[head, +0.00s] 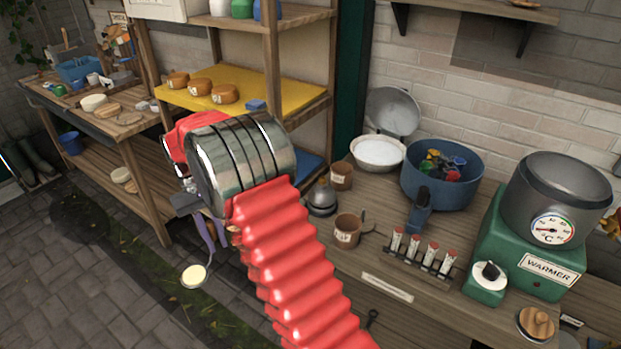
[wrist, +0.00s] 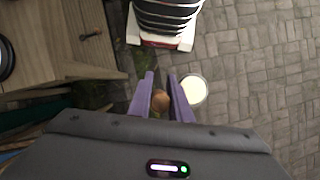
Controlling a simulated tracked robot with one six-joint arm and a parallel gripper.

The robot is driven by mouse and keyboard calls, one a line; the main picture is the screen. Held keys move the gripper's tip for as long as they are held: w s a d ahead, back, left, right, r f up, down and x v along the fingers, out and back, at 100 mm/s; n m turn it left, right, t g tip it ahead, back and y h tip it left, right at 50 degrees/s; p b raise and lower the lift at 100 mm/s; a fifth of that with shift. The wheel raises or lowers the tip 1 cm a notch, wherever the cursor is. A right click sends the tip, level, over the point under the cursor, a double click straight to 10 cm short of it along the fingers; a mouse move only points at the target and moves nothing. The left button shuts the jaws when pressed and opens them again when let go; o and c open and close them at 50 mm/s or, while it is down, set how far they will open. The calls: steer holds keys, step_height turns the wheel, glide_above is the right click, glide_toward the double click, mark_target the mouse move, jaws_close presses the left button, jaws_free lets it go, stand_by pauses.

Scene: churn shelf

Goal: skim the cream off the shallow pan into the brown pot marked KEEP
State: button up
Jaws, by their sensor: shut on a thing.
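My gripper (head: 207,236) has purple fingers and is shut on the handle of a skimmer. The wrist view shows the fingers (wrist: 160,92) closed on its brown handle end (wrist: 160,100). The skimmer's round bowl (head: 193,276) hangs over the paved floor, left of the bench, and looks filled with pale cream; it also shows in the wrist view (wrist: 194,90). The shallow pan (head: 378,164) stands at the back of the bench with a white surface inside. One brown pot (head: 347,230) near the bench's front has a label that seems to read KEEP. Another brown pot (head: 341,175) stands behind it, its label unreadable.
A grey metal bell-like thing (head: 321,200) stands by the pots. A blue tub (head: 441,185), a rack of red-topped tubes (head: 425,252) and a green warmer (head: 535,250) fill the bench to the right. A wooden shelf (head: 272,60) with cheeses stands behind my arm.

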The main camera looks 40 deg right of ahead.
steer(key=shift+a, duration=0.15)
steer(key=shift+s+d+r+m, duration=0.1)
steer(key=shift+d+r+m, duration=0.25)
steer(key=shift+r+m, duration=0.05)
steer(key=s+d+r+m+t, duration=0.4)
steer(key=s+d+r+m, duration=0.3)
steer(key=m, duration=0.9)
steer(key=s+d+r+m+t, duration=0.5)
steer(key=d+r+m, duration=0.6)
steer(key=m, duration=0.6)
steer(key=s+d, duration=0.2)
steer(key=shift+s+y, duration=0.4)
